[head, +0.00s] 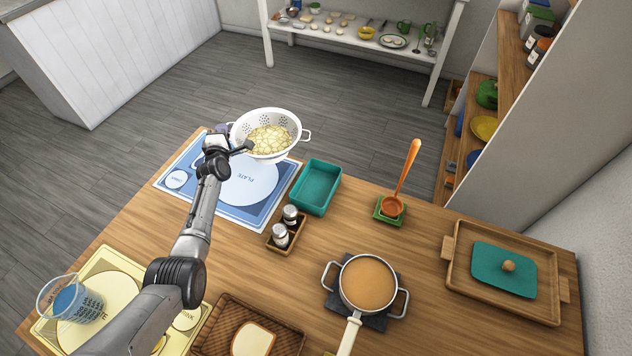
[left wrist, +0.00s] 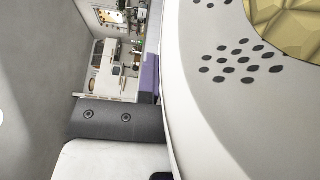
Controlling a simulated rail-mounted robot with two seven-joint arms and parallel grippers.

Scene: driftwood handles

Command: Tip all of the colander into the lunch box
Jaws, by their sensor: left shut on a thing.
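The white colander (head: 279,154) holds a heap of pale yellow food (head: 268,139), with its bowl tilted slightly toward my view. My left gripper (head: 236,147) is shut on the colander at its left side, above the blue placemat. In the left wrist view the colander's white wall with dark holes (left wrist: 225,120) fills the right side, and some of the yellow food (left wrist: 285,25) shows at the top. The teal lunch box (head: 316,187) stands open and looks empty on the table, to the right of and nearer than the colander. My right gripper is not in view.
A blue placemat (head: 230,208) lies under the colander. Salt and pepper shakers (head: 285,224) stand in a wooden holder just in front of the lunch box. An orange ladle (head: 398,190) rests on a green stand to the right. A pot of orange soup (head: 367,285) stands nearer.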

